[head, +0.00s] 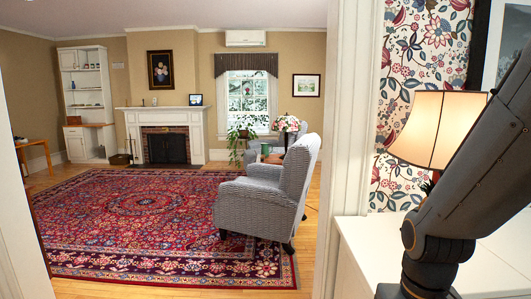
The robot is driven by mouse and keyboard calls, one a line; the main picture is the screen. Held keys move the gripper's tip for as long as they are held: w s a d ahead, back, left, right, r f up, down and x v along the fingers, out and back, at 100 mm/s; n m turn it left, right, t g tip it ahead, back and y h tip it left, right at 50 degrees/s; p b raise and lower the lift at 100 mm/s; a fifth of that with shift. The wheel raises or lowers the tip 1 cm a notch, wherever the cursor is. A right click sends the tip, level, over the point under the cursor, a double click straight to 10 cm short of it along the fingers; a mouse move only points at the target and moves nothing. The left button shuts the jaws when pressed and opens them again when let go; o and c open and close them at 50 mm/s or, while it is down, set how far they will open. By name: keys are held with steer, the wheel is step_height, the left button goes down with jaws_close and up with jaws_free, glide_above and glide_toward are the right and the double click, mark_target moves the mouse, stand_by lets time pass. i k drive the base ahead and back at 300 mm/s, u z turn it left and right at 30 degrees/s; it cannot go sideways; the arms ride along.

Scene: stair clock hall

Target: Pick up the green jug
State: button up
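A small green object (265,148) shows far off in the room beyond the doorway, just left of the grey armchair's back. It may be the green jug, but it is too small to make out a handle or spout. It appears to stand on a small brown surface (273,158), partly hidden by the armchair. My arm crosses the right side of the head view, close to the camera. My gripper is outside the picture, so I cannot see whether it holds anything.
A white door frame (349,150) separates me from the room. A grey armchair (262,205) stands on the red patterned rug (130,220). Open rug lies left of it. At right, a white cabinet top (375,250) and a lit lamp (437,128) are near my arm.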

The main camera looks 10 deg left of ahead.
mark_target(264, 148)
steer(key=u, duration=0.45)
steer(key=k, duration=0.55)
steer(key=u, duration=0.85)
steer(key=i, duration=7.25)
steer(key=z, duration=0.2)
steer(key=i, duration=1.95)
steer(key=z, duration=0.8)
steer(key=i, duration=1.4)
steer(key=z, duration=1.85)
steer(key=i, duration=1)
steer(key=z, duration=0.8)
